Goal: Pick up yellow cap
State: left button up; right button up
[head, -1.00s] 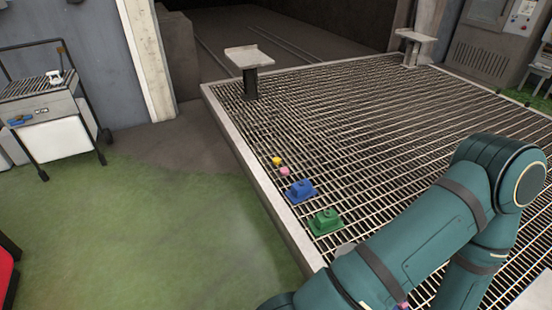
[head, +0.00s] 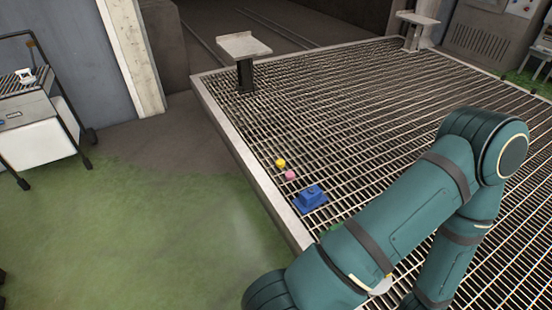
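The yellow cap (head: 280,163) is a small round piece lying on the metal grating near its left edge. A small pink piece (head: 290,175) lies just in front of it, close beside it. A blue block (head: 310,198) with a raised top sits on the grating a little nearer to me. My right arm comes in from the lower right and bends over the grating, well apart from the yellow cap. Neither of my grippers shows in the head view.
The turntable grating (head: 370,110) has a raised pale rim (head: 239,150). A green block (head: 333,229) is mostly hidden behind my arm. A pedestal with a flat top (head: 244,46) stands at the far left corner, another (head: 417,20) farther right. A cart (head: 40,125) stands left; the green floor is clear.

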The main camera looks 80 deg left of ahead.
aim_at(281, 163)
jog(key=k+j, duration=0.1)
jog(key=j, duration=0.45)
jog(key=k+j, duration=0.1)
jog(key=j, duration=0.95)
jog(key=k+j, duration=0.15)
jog(key=j, duration=0.4)
jog(key=k+j, duration=0.1)
jog(key=j, duration=0.45)
jog(key=k+j, duration=0.1)
jog(key=j, duration=0.4)
jog(key=k+j, duration=0.1)
jog(key=j, duration=0.45)
